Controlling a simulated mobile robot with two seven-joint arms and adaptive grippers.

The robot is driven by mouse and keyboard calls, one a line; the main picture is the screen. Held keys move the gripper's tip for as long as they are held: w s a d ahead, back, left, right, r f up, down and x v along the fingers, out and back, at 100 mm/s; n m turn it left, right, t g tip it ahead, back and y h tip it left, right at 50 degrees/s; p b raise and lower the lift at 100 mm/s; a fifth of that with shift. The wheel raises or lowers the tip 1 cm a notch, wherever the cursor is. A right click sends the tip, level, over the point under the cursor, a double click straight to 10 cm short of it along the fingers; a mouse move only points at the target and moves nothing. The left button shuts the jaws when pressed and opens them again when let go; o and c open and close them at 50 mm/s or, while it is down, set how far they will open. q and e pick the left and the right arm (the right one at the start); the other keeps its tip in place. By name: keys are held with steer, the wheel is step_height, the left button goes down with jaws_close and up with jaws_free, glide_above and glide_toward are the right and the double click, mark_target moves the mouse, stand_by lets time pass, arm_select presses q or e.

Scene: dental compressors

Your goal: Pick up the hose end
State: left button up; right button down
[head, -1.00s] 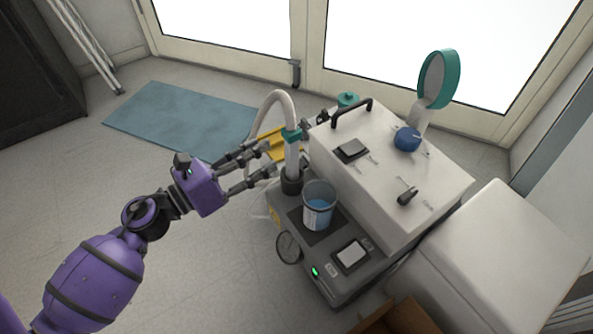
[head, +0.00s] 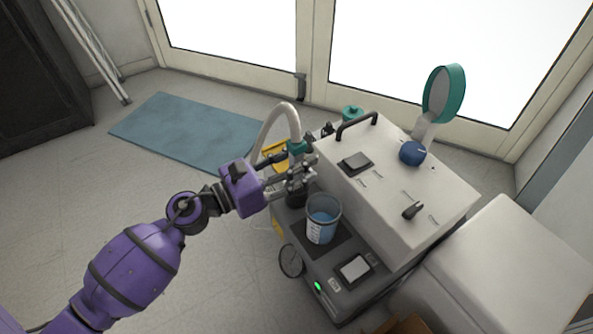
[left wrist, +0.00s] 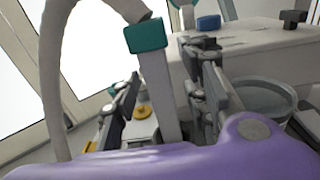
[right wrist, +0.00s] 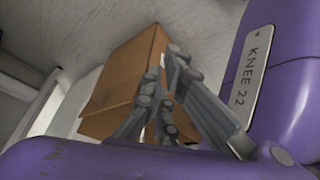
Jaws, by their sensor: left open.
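A pale hose (head: 279,121) arches up from the grey compressor unit. Its end, with a teal collar (head: 297,147), points down towards a black socket. In the left wrist view, the teal collar (left wrist: 146,36) and the pale hose end (left wrist: 163,92) below it stand upright between the fingers. My left gripper (head: 300,172) is open around the hose end, below the collar; whether a finger touches it cannot be told. The fingers partly hide the hose end in the head view. My right gripper (right wrist: 162,85) shows only in the right wrist view, with its fingertips near each other.
A clear cup with blue contents (head: 322,220) stands right beside my left gripper on the grey base (head: 338,282). The white cabinet (head: 408,180) rises behind. A cardboard box (right wrist: 125,75) is beyond my right gripper.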

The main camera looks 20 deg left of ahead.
arm_select(q)
jaws_close()
